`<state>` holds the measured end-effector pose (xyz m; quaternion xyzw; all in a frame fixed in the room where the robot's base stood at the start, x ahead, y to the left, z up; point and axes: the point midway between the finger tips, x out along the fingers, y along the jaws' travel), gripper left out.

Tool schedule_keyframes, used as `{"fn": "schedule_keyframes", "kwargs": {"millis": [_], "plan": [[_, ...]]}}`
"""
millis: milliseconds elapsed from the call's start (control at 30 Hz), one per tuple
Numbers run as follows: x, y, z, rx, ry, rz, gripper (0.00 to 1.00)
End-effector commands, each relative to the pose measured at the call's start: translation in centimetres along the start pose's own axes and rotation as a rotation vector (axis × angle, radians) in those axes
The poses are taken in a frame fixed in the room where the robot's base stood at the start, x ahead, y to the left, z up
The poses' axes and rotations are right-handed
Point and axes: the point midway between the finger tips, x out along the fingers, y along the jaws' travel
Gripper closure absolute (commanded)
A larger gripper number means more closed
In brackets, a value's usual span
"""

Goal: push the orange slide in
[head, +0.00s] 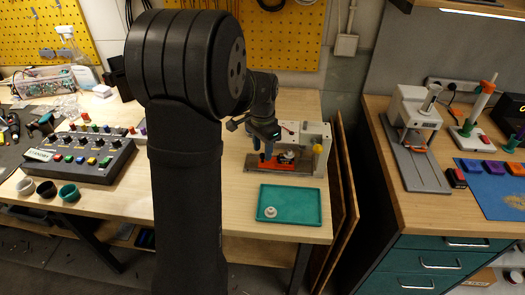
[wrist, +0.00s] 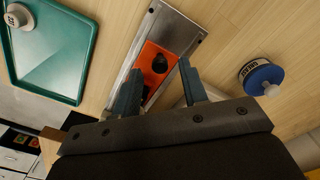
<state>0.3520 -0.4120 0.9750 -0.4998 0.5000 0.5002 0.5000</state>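The orange slide (head: 268,164) sits on the metal base of a small white machine (head: 313,136) on the wooden bench. In the wrist view the orange slide (wrist: 156,66) lies on a grey metal plate (wrist: 178,30) and shows a dark round hole. My gripper (head: 262,157) is low over the slide. In the wrist view my gripper's two blue-grey fingers (wrist: 160,72) are apart with nothing between their tips, one on each side of the slide's near part. Whether they touch the slide cannot be told. The machine's inner end of the slide is partly hidden.
A teal tray (head: 262,213) with a white round part (head: 270,212) lies in front of the machine. A blue-and-white labelled tub (wrist: 262,78) stands beside the plate in the wrist view. A button box (head: 75,155) is at left; another bench (head: 440,205) is at right.

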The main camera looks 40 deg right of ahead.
Motion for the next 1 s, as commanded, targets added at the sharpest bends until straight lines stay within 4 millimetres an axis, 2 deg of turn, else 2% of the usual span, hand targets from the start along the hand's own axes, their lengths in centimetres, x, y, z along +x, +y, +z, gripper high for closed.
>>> {"fn": "schedule_keyframes", "kwargs": {"millis": [167,433,467,600,667,867,1000], "plan": [[1.3,0.0,0.0,0.000,0.000,0.000,0.60],[1.4,0.0,0.0,0.000,0.000,0.000,0.60],[1.4,0.0,0.0,0.000,0.000,0.000,0.62],[1.4,0.0,0.0,0.000,0.000,0.000,0.90],[1.4,0.0,0.0,0.000,0.000,0.000,1.00],[1.4,0.1,-0.1,0.000,0.000,0.000,1.00],[1.4,1.1,-1.1,0.004,0.000,0.000,1.00]]}}
